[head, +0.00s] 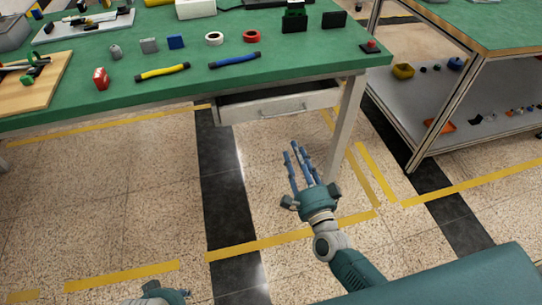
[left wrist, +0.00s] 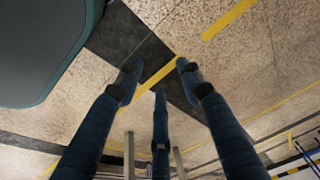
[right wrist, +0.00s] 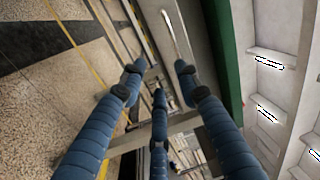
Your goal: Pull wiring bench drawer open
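The wiring bench (head: 120,100) has a green top and pale legs. Its drawer (head: 240,115) hangs under the right part of the top, with a pale front and a thin bar handle (head: 283,111). A dark gap shows above the front; I cannot tell how far out the drawer stands. In the right wrist view the handle (right wrist: 170,32) lies beyond the fingertips. My right gripper (head: 299,158), with blue fingers, is open and empty, below and in front of the drawer, apart from it. My left gripper (left wrist: 155,75) is open and empty over the floor; only part shows at the head view's bottom edge.
The bench top carries a yellow cable piece (head: 162,72), a blue cable piece (head: 234,60), tape rolls and small boxes. A bench leg (head: 345,130) stands right of the drawer. A second bench with a lower shelf (head: 400,105) is at right. The floor before the drawer is clear.

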